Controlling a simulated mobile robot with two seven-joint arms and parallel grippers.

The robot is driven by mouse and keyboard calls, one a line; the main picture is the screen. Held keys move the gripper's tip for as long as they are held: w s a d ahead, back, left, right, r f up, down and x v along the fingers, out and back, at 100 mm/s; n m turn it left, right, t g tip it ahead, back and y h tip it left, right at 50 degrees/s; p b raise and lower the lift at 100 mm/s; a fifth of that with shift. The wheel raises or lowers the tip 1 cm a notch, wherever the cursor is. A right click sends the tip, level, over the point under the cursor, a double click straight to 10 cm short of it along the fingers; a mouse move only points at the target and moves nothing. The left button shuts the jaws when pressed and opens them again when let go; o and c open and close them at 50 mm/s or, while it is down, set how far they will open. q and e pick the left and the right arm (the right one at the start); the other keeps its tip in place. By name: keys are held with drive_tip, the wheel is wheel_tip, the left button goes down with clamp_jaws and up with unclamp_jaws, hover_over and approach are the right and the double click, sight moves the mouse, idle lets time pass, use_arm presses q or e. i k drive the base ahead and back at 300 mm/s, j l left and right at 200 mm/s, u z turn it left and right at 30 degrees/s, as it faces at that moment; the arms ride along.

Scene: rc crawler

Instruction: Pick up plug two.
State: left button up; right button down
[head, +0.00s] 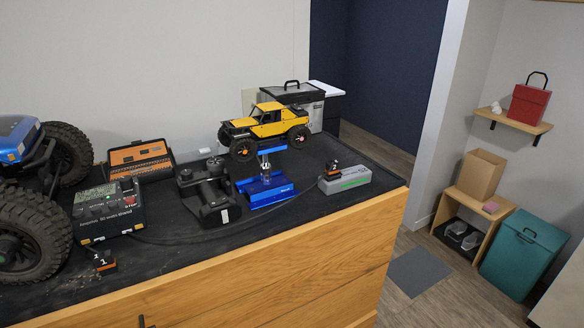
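Another black and orange plug (104,262), marked 1, lies near the front edge at the left, by the black control box (108,212). A dark cable (180,241) runs along the bench top between the control box side and the grey box. Neither of my grippers shows in the head view.
A yellow toy crawler (267,128) stands on a blue stand (266,190). A black device (208,194), an orange case (140,158) and a large-wheeled blue vehicle (30,200) occupy the left. A lidded grey box (300,98) stands behind. The bench's front right strip is clear.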

sight(335, 170)
drive_tip(key=i+l+u, duration=0.1)
drive_tip(key=l+u, duration=0.25)
drive_tip(key=l, duration=0.15)
drive_tip(key=i+l+u, duration=0.1)
drive_tip(key=l+u, duration=0.25)
drive_tip(key=l, duration=0.15)
drive_tip(key=l+u, duration=0.15)
drive_tip(key=l, duration=0.9)
